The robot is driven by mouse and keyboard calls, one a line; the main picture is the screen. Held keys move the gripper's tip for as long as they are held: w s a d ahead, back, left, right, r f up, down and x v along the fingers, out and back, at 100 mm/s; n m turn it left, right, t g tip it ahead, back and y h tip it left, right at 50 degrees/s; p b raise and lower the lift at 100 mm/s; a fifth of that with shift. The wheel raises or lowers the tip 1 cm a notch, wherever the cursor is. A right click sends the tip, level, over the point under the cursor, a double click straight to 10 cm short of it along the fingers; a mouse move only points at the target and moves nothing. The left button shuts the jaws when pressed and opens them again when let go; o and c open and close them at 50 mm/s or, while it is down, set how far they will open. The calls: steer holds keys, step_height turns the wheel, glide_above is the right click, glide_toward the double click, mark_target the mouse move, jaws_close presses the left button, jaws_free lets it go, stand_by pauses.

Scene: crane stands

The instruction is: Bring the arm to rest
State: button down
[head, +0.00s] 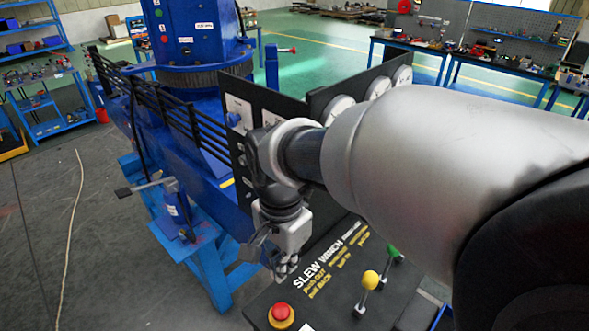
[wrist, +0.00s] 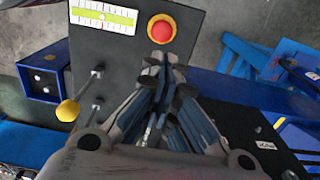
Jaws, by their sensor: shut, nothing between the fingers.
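My gripper (head: 284,270) hangs over the left part of the black control panel (head: 318,306) in the head view, pointing down. In the wrist view my gripper (wrist: 165,64) has its fingers drawn together with nothing between them. Its tips appear just below the red button (wrist: 161,29) in that picture. The red button on its yellow base also shows in the head view (head: 281,313), in front of my gripper. I cannot tell the exact height of the tips above the panel.
A yellow-knobbed lever (head: 370,279) and a green-knobbed lever (head: 393,252) stand on the panel, right of my gripper. An upright black board with gauges (head: 339,107) stands close behind my wrist. A blue crane stand (head: 205,45) is behind left. Open floor (head: 60,235) lies left.

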steer(key=shift+d+r, duration=0.1)
steer(key=shift+r, duration=0.1)
steer(key=s+d+f+n+t+b, duration=0.2)
steer(key=s+d+f+n+b, duration=0.2)
steer(key=d+b, duration=0.5)
steer(key=s+d+f+n+t+b, duration=0.2)
steer(key=s+d+f+n+b, duration=0.2)
steer(key=s+d+f+b, duration=0.4)
step_height(320, 180, down, 3)
steer(key=d+b, duration=0.1)
steer(key=b, duration=0.2)
steer(key=shift+t, duration=0.3)
